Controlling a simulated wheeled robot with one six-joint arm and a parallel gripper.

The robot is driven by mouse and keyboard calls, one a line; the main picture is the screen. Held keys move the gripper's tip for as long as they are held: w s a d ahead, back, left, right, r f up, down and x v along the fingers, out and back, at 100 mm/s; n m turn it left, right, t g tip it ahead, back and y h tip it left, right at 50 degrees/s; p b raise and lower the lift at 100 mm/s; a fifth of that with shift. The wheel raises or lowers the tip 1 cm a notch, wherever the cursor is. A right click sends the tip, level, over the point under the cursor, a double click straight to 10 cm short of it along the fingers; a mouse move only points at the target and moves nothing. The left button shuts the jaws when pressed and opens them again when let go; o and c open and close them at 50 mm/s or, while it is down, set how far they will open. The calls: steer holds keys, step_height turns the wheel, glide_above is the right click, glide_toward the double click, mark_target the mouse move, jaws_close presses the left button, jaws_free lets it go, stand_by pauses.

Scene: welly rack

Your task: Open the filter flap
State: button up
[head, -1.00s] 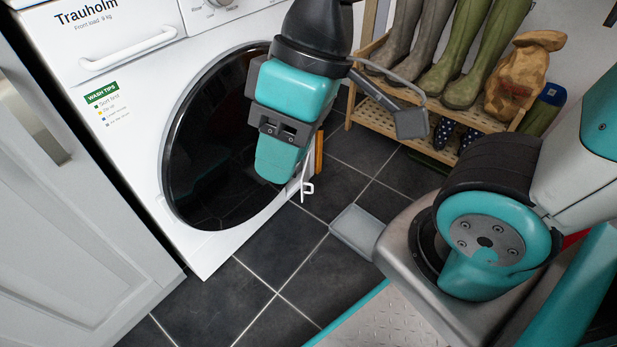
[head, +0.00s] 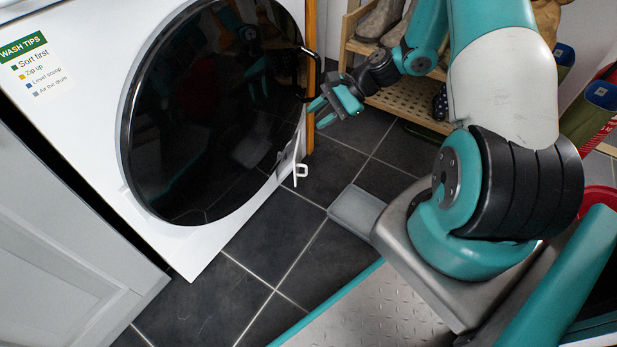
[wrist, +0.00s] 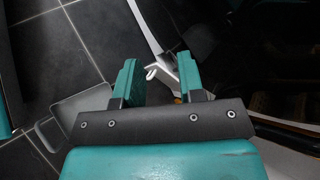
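The filter flap (head: 286,160) is a small panel low at the right end of the washing machine's front, with a white hook-shaped handle (head: 300,172). I cannot tell whether the flap is fully closed. My gripper (head: 318,112) is open and empty, above and slightly right of the handle in the head view. In the wrist view, the white handle (wrist: 158,72) shows between the two teal fingers of my gripper (wrist: 158,62), apart from both as far as I can see. The flap itself is mostly hidden or dark there.
The washing machine's round dark door (head: 205,110) is shut, with a black handle (head: 312,75) close to my gripper. A grey tray (head: 356,209) lies on the dark tiles. A wooden boot rack (head: 410,105) stands behind my arm.

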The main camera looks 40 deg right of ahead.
steer(key=s+d+f+m+t+b, duration=0.1)
steer(key=s+d+f+m+t, duration=0.2)
steer(key=f, duration=0.4)
steer(key=s+d+f+m+t+h+b, duration=0.1)
steer(key=s+d+f+m, duration=0.1)
steer(key=d+f+m, duration=0.35)
steer(key=s+d+f+m+t+b, duration=0.1)
steer(key=s+d+f+m+t, duration=0.15)
steer(key=f+m, duration=0.4)
steer(key=w+a+f+n+b, duration=0.1)
steer(key=w+a+f+b, duration=0.7)
steer(key=w, duration=0.5)
steer(key=shift+w+a+f+n+h+b, duration=0.2)
steer(key=shift+a+n+h+b, duration=0.25)
steer(key=shift+a, duration=0.65)
jaws_close()
